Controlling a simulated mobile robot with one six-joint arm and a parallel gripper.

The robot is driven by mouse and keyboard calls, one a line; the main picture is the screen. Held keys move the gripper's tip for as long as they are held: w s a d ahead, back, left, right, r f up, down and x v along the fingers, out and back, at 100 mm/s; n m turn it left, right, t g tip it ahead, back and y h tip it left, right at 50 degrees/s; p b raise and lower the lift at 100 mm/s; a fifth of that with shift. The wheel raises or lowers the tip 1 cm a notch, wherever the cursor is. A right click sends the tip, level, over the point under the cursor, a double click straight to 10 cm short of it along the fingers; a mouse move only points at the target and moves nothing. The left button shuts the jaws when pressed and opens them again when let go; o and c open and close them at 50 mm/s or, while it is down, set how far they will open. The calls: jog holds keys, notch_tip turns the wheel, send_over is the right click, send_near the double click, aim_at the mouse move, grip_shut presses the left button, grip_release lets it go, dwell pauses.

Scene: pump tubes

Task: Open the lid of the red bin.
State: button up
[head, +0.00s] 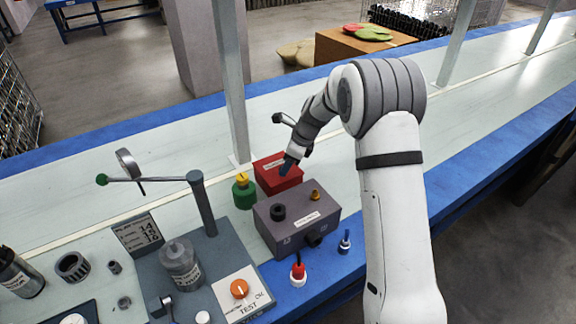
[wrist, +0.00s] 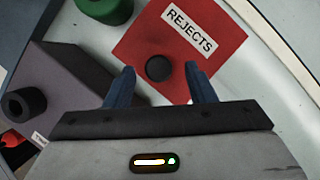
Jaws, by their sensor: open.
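The red bin (head: 268,168) stands on the bench behind the grey-purple box in the head view. In the wrist view its red lid (wrist: 206,62) fills the upper middle, with a white "REJECTS" label and a round black knob (wrist: 159,68). The lid appears closed, lying flat. My gripper (wrist: 162,84) is open, its two blue fingers on either side of the knob and apart from it. In the head view my gripper (head: 287,165) is over the bin and hides part of it. The height of the fingertips over the lid is unclear.
The grey-purple box (head: 283,234) with a black knob stands close in front of the bin. A green piece with a yellow top (head: 244,192) stands just left of it. A grey post (head: 232,80) rises behind. Bench to the bin's right is mostly clear.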

jog(key=shift+a+f, duration=0.2)
jog(key=shift+f, duration=0.3)
jog(key=c, duration=1.1)
jog(key=shift+r, duration=0.1)
jog(key=shift+w+d, duration=0.1)
